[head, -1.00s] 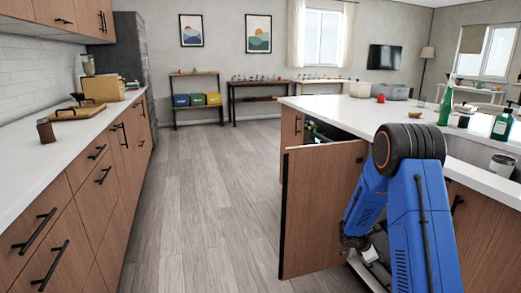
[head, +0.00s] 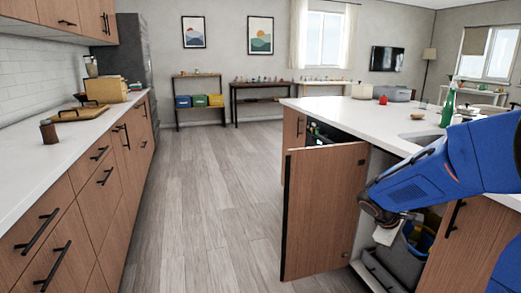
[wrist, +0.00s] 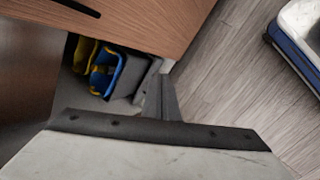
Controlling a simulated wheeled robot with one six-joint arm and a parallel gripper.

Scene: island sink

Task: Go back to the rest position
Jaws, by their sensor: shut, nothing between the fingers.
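My gripper (wrist: 162,98) shows in the wrist view as a dark narrow pair of fingers, closed and empty. In the head view, my blue arm reaches in from the right and its end hangs in front of the open cabinet under the island; the fingertips are hard to make out there. The wooden cabinet door (head: 325,205) stands open to the left of my gripper. Grey bins with blue and yellow parts (head: 420,240) sit in the cabinet, just beyond my gripper. The bins also show in the wrist view (wrist: 105,72).
The island's white counter (head: 375,122) lies above the cabinet, with a green bottle (head: 448,105), a red item (head: 383,100) and a pot (head: 362,90). A counter run with drawers (head: 95,185) lines the left. The wood floor (head: 215,200) between is clear.

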